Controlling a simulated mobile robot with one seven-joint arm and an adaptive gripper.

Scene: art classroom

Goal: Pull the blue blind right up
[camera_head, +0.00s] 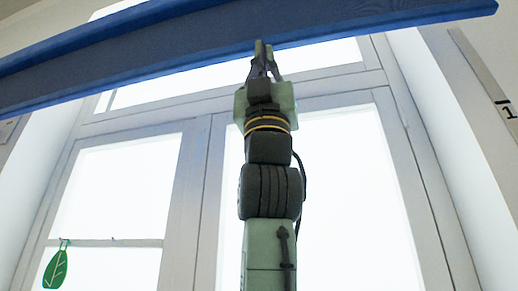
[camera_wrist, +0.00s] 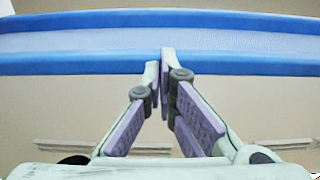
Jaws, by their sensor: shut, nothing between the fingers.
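The blue blind (camera_head: 180,55) runs across the top of the window in the head view, with its bottom edge above most of the glass. In the wrist view the blue blind (camera_wrist: 90,45) spans the full width as a horizontal band. My gripper (camera_head: 263,45) is raised upright, its fingertips overlapping the blind's lower part in the head view. In the wrist view my gripper (camera_wrist: 159,70) has its fingertips together, with nothing between them, and the tips overlap the band's lower edge. I cannot tell whether they touch it.
The window frame (camera_head: 205,160) and bright panes lie behind my arm. A green leaf ornament (camera_head: 55,269) hangs at lower left. A pale wall with a dark-marked strip (camera_head: 505,108) is at right. The glass below the blind is uncovered.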

